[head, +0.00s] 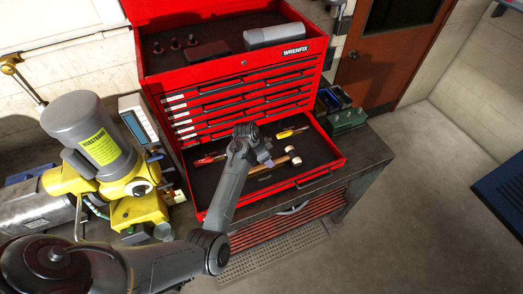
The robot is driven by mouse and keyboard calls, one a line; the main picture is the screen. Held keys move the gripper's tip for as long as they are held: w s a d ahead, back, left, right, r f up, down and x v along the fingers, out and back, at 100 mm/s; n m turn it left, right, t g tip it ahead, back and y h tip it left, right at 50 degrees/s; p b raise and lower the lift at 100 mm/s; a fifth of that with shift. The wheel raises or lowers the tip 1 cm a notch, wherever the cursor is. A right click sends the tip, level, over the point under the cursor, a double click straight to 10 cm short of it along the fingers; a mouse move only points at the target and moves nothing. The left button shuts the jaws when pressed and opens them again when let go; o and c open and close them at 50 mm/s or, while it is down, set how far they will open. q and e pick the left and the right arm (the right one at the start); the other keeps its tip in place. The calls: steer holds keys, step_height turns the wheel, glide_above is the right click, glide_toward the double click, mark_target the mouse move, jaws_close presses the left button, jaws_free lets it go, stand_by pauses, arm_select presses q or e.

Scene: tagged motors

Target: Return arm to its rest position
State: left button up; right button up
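My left arm comes in from the lower left and reaches over the open bottom drawer (225,190) of the red tool chest. Its gripper (267,160) is small and dark at the arm's far end, above the drawer. I cannot tell whether its fingers are open or shut, or whether it holds anything. A hammer (275,167) with a wooden handle lies in the drawer close beside the gripper. A grey motor (78,122) with a yellow tag (100,147) stands on a yellow machine at the left. My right gripper is not in view.
The red tool chest (243,63) stands on a dark workbench (355,155). Red-handled (207,160) and yellow-handled (288,133) tools lie in the drawer. A white instrument (137,115) stands beside the motor. Green boxes (343,120) sit right of the chest.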

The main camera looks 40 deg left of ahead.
arm_select(q)
steer(key=s+a+r+n+y+p, duration=0.1)
steer(key=s+r+y+p, duration=0.15)
steer(key=s+r, duration=0.55)
steer(key=s+d+r+n+p, duration=0.1)
steer(key=s+d+r+p, duration=0.3)
steer(key=s+d, duration=0.4)
steer(key=s+d+r+p, duration=0.5)
steer(key=s+d, duration=0.3)
steer(key=s, duration=0.7)
steer(key=shift+d+n+g+h, duration=0.3)
steer(key=shift+d+n+h, duration=0.1)
steer(key=shift+h, duration=0.05)
